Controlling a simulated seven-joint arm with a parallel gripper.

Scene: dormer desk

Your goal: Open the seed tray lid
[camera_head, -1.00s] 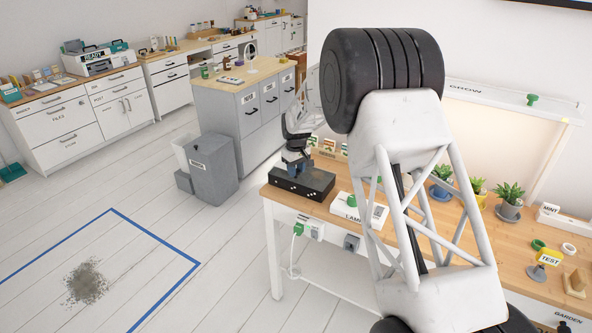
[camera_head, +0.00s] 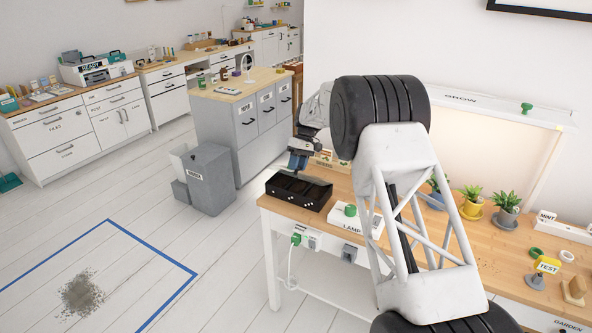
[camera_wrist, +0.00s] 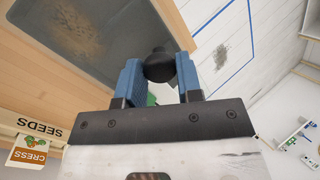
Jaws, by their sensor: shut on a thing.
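The black seed tray (camera_head: 312,201) sits on the wooden desk near its left end in the head view. My gripper (camera_head: 298,160) is just above the tray, tilted, with its blue fingers pointing down. In the wrist view my gripper (camera_wrist: 160,80) is shut on a round black knob (camera_wrist: 159,64), with a finger on each side. A grey, shallow surface (camera_wrist: 90,40) with a brown speckled patch lies beyond the fingers at upper left. I cannot clearly make out the lid's plate or how far it is tilted.
A white LAMP box (camera_head: 352,228) with a green button stands close right of the tray. The seed packets (camera_wrist: 27,153) are near my gripper. Potted plants (camera_head: 472,203) stand farther right. Left of the desk edge is open floor with a grey bin (camera_head: 210,180).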

